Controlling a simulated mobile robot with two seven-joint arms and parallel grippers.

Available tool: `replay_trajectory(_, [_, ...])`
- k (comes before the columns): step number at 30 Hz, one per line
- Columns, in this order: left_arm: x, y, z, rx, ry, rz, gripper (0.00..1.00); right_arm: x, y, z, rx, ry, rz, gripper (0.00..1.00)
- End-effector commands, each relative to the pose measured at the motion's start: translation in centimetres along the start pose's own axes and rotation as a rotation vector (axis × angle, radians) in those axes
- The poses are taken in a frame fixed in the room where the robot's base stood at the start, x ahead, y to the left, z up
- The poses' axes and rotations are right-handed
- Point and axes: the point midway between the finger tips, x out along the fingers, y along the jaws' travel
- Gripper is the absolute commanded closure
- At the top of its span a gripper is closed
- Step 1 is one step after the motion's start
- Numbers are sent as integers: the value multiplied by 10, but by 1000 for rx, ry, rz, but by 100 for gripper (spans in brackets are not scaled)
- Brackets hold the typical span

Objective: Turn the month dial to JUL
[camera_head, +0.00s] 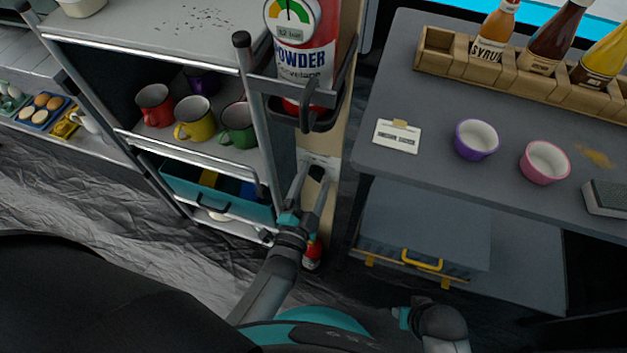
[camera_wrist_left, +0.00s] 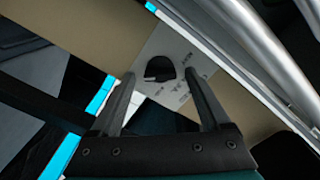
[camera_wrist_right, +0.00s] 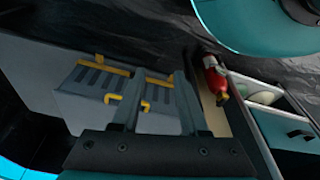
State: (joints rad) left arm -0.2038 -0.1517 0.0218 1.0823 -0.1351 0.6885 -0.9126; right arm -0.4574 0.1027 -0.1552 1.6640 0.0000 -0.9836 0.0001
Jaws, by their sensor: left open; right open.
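The month dial (camera_wrist_left: 160,67) is a black knob with a flat cut side, on a white plate (camera_wrist_left: 176,98) with small dark lettering around it. The lettering is too small and turned to read surely. In the head view the white plate (camera_head: 322,160) sits low on the tan post, below the extinguisher. My left gripper (camera_head: 315,176) is open in front of the plate. In the left wrist view the two fingers of my left gripper (camera_wrist_left: 160,72) stand on either side of the knob; I cannot tell if they touch it. My right gripper (camera_wrist_right: 158,68) is open and empty.
A red powder extinguisher (camera_head: 302,50) hangs in a dark bracket just above the plate. A metal shelf with mugs (camera_head: 194,118) stands close on the left. A grey table (camera_head: 420,100) with bowls and bottles is on the right. A smaller red extinguisher (camera_wrist_right: 214,80) stands below.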

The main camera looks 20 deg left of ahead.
Motion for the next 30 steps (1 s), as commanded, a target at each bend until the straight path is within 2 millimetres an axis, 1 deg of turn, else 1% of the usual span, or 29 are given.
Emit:
replay_trajectory(5, [-2, 0, 0, 0, 0, 0, 20, -1, 0, -1, 0, 2, 0, 56])
replay_trajectory(7, [-7, -1, 0, 0, 0, 0, 20, -2, 0, -2, 0, 7, 0, 56])
replay_trajectory(11, [-24, -1, 0, 0, -1, 2, 20, 10, 4, 4, -2, 1, 5, 56])
replay_trajectory(16, [-56, -1, -1, 0, -2, 3, 20, 22, 8, 16, -5, -4, 12, 56])
replay_trajectory(21, [-97, -1, 0, 0, -3, 4, 20, 32, 13, 27, -9, -7, 18, 56])
replay_trajectory(24, [-118, 0, 0, 0, -2, 3, 20, 37, 15, 32, -10, -7, 21, 56])
replay_trajectory(27, [-134, 0, 0, 0, -2, 2, 20, 40, 17, 36, -11, -7, 23, 56])
replay_trajectory(30, [-145, 0, 0, 0, -1, 2, 20, 41, 18, 38, -11, -6, 24, 56])
